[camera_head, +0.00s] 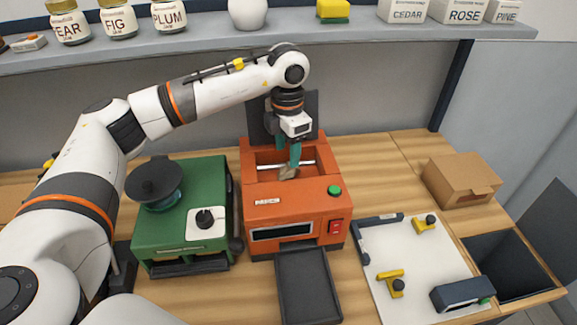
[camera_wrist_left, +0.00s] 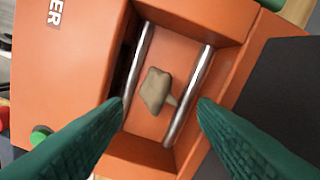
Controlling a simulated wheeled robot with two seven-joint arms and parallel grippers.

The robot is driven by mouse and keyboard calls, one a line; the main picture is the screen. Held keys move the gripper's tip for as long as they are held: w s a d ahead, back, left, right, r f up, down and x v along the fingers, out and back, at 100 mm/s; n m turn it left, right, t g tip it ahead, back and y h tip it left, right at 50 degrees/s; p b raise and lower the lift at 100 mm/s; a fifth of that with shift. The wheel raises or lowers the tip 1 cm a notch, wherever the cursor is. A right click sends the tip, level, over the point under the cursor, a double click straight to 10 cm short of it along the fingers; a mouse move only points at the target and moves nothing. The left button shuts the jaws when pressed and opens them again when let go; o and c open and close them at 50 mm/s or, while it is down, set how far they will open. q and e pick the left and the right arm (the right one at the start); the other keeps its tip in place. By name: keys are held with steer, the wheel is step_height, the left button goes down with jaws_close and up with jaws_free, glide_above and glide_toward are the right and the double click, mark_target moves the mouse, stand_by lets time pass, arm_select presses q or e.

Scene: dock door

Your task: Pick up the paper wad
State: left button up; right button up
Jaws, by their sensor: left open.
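The paper wad (camera_wrist_left: 157,90) is a small crumpled beige lump. It lies in the open top bay of the orange machine (camera_head: 293,221), between two metal rollers (camera_wrist_left: 193,90). In the head view the wad (camera_head: 288,172) shows just below my left gripper (camera_head: 289,160). The left gripper points down over the bay. In the left wrist view its green fingers (camera_wrist_left: 160,130) are spread apart, one on each side of the wad, and nothing is between them. I cannot tell how far the tips are above the wad. My right gripper is not in view.
A green machine (camera_head: 185,220) stands left of the orange one. A dark tray (camera_head: 306,285) sits in front of it. A white board (camera_head: 415,270) with yellow pieces, a cardboard box (camera_head: 461,180) and a dark bin opening (camera_head: 508,265) are right. The orange machine's dark lid (camera_head: 311,110) stands raised behind.

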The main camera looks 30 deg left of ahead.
mark_target(288, 166)
arm_select(q)
steer(key=shift+w+f, duration=0.1)
steer(key=shift+f, duration=0.5)
step_height(288, 166, down, 4)
steer(key=p, duration=0.2)
steer(key=shift+d+f+p, duration=0.1)
steer(key=shift+f+p, duration=0.1)
steer(key=shift+p, duration=0.1)
steer(key=shift+f, duration=0.3)
steer(key=c, duration=0.7)
